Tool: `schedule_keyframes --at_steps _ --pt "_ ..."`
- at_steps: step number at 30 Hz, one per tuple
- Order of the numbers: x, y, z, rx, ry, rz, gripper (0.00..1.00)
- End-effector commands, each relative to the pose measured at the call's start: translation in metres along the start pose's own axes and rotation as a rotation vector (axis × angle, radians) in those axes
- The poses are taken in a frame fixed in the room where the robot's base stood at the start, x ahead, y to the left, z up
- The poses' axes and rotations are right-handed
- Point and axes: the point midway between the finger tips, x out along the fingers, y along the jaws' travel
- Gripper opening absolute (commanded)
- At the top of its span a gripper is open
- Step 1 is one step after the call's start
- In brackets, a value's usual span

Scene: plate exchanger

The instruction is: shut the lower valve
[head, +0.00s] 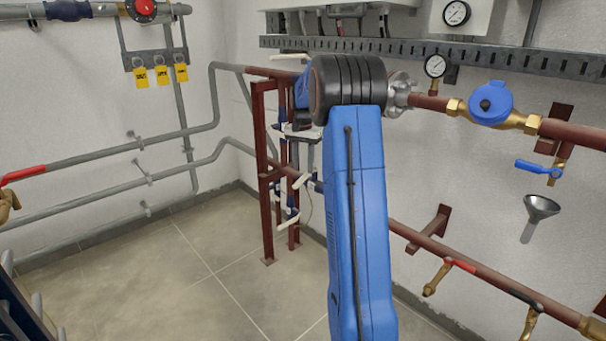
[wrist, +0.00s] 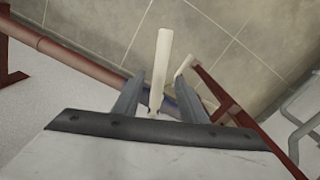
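A white lever handle (wrist: 163,60) shows in the wrist view between the two grey fingers of my gripper (wrist: 158,80). The fingers are apart, with a gap on both sides of the lever. I cannot tell whether the lever lies between the fingertips or just beyond them. In the head view my gripper (head: 303,158) points down beside the dark red frame, partly hidden by my blue arm. A white lever (head: 303,181) shows just below the fingertips, and another white lever (head: 291,217) lower down. I cannot tell surely which one is the lower valve.
The dark red frame (head: 262,170) stands close by the gripper and also crosses the wrist view (wrist: 225,100). A red-brown pipe (head: 470,277) runs along the right wall. Grey pipes (head: 90,155) run on the left wall. The tiled floor (head: 180,270) is clear.

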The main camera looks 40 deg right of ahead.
Motion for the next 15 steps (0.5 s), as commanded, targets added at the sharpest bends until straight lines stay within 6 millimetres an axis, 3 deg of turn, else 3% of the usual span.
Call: schedule_keyframes --at_steps 6,15 --pt "0.027 0.0 0.0 0.0 -0.001 0.001 0.38" --pt "0.037 0.0 0.0 0.0 0.0 0.0 0.38"
